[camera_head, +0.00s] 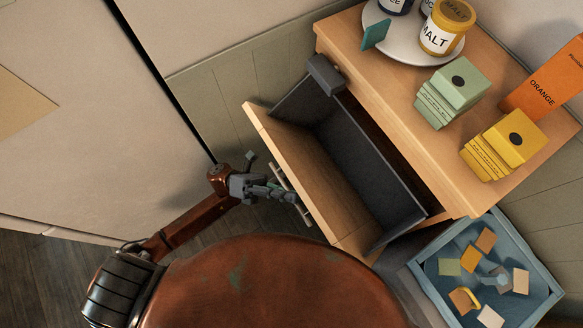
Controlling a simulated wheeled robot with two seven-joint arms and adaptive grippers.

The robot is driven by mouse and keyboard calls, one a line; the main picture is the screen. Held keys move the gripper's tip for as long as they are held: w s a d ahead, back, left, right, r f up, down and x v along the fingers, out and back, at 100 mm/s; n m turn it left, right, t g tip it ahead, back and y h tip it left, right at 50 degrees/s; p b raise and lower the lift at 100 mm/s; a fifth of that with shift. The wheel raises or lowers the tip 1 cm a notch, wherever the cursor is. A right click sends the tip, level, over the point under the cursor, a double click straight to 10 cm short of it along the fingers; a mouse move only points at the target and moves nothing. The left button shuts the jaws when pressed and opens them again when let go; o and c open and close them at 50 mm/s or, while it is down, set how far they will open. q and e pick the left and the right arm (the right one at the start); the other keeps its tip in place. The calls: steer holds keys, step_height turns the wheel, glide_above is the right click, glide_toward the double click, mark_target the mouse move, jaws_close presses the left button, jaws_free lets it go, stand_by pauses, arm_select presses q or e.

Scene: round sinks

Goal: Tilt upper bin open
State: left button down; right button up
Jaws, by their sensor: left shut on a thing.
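The upper bin (297,175) is a wooden front with a dark grey inner box, set in a wooden cabinet (395,85). Its front is tilted outward and the dark inside shows, empty. My left gripper (284,194) reaches in from the left and is shut on this handle. Part of the handle is hidden by the fingers. My right gripper is not in view.
On the cabinet top stand a white tray (393,45) with jars, green boxes (451,92), yellow boxes (503,145) and an orange carton (548,80). A blue tray (548,288) with several small blocks is at the lower right. A pale panel is at the left.

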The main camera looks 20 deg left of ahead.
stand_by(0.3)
arm_select(q)
steer(key=c, duration=2)
jaws_free()
steer(key=shift+c, duration=0.2)
steer(key=shift+a, duration=0.1)
steer(key=v, duration=1.2)
